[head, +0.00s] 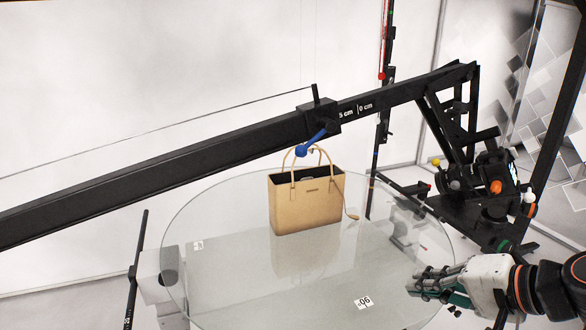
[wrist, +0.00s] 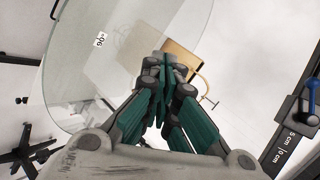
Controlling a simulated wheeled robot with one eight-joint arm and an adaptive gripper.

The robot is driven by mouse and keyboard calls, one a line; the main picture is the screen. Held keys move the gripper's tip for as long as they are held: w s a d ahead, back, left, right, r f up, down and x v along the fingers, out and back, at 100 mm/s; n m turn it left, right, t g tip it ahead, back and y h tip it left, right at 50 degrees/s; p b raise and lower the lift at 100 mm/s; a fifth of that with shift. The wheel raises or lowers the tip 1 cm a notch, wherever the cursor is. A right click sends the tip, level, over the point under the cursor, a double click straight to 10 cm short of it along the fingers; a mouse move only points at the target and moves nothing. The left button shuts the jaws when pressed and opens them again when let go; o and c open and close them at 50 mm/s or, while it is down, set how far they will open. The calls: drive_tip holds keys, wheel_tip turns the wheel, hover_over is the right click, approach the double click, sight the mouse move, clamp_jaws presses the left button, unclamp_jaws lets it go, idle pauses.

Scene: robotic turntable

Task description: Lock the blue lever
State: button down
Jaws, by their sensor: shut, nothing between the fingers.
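The blue lever (head: 311,142) sits on a black slider block on the long black beam (head: 190,160) that runs across above the turntable. It points down and to the left from the block. In the wrist view the blue lever (wrist: 314,92) shows at the far right edge, partly cut off by the frame. My gripper (head: 418,281) is at the lower right of the head view, well apart from the lever and lower in the picture. In the wrist view my gripper (wrist: 163,68) has its fingers together with nothing between them.
A round glass turntable (head: 225,270) fills the middle, with a tan handbag (head: 307,205) standing on it below the lever. A black stand with several coloured knobs (head: 490,185) carries the beam's right end. A vertical black pole (head: 383,100) stands behind the beam.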

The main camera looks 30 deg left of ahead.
drive_tip(key=w+a+r+g+y+p, duration=0.1)
drive_tip(key=w+a+r+y+p, duration=0.4)
drive_tip(key=r, duration=0.3)
drive_tip(key=g+y+p, duration=0.2)
drive_tip(key=y+p, duration=0.1)
drive_tip(key=y, duration=0.2)
approach(314, 138)
drive_tip(key=w+a+f, duration=0.2)
drive_tip(key=a, duration=0.5)
drive_tip(key=shift+s+a+m, duration=0.1)
drive_tip(key=shift+a+m, duration=0.15)
drive_tip(key=shift+m, duration=0.05)
drive_tip(key=shift+s, duration=0.1)
drive_tip(key=shift+s+a+r, duration=0.2)
drive_tip(key=shift+s+a, duration=0.15)
